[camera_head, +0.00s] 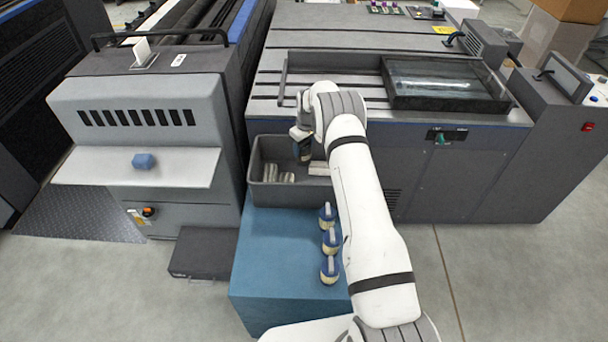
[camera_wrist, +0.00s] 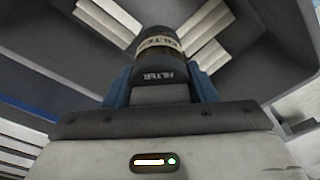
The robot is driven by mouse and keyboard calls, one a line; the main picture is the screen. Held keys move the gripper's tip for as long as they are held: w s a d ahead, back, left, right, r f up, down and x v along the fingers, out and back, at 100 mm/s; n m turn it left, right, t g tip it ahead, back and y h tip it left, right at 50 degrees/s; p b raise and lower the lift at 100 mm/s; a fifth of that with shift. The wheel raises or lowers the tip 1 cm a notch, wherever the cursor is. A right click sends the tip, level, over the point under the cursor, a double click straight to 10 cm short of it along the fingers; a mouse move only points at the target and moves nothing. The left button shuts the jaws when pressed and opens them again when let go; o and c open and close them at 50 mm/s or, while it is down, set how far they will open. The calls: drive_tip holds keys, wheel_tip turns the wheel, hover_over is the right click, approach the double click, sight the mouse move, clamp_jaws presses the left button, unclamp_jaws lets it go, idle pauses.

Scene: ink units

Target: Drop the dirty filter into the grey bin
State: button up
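The grey bin (camera_head: 284,196) stands on the blue cabinet, just beyond its row of blue and cream pieces. Several pale ribbed pieces (camera_head: 270,173) lie inside it. My gripper (camera_head: 301,135) is over the bin, pointing down, with a dark cylindrical filter (camera_head: 303,152) below it. In the wrist view the blue fingers (camera_wrist: 161,88) are on both sides of the filter (camera_wrist: 160,50), which has a dark body and a pale lettered band. The bin's dark interior (camera_wrist: 250,75) and pale pieces show behind it. I cannot tell the exact height of the filter relative to the rim.
Three blue and cream pieces with upright handles (camera_head: 330,241) stand in a row on the blue cabinet (camera_head: 275,262). A large grey machine with a glass-topped tray (camera_head: 445,82) is behind. A grey unit on the left has a shelf (camera_head: 100,167) with a blue block (camera_head: 144,161).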

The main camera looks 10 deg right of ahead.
drive_tip(key=o, duration=0.5)
drive_tip(key=shift+s+d+r+b, duration=0.15)
drive_tip(key=shift+r+b, duration=0.15)
drive_tip(key=shift+r, duration=1)
drive_tip(key=shift+s+d+r+b, duration=0.1)
drive_tip(key=shift+r+b, duration=0.15)
drive_tip(key=shift+r, duration=1)
drive_tip(key=shift+s+d+r+b, duration=0.15)
drive_tip(key=shift+r+b, duration=0.15)
drive_tip(key=shift+r, duration=1)
drive_tip(key=shift+a, duration=0.1)
drive_tip(key=shift+r, duration=0.4)
drive_tip(key=s+r+m+t, duration=0.1)
drive_tip(key=s+r+m, duration=0.3)
drive_tip(key=s+r, duration=1.85)
drive_tip(key=s+m, duration=0.1)
drive_tip(key=s, duration=0.7)
drive_tip(key=s+m, duration=0.1)
drive_tip(key=s, duration=1.6)
drive_tip(key=shift+s+a+r+m+t+h, duration=0.1)
drive_tip(key=shift+s+r+m+t+h, duration=0.25)
drive_tip(key=shift+s+m+t+h, duration=0.05)
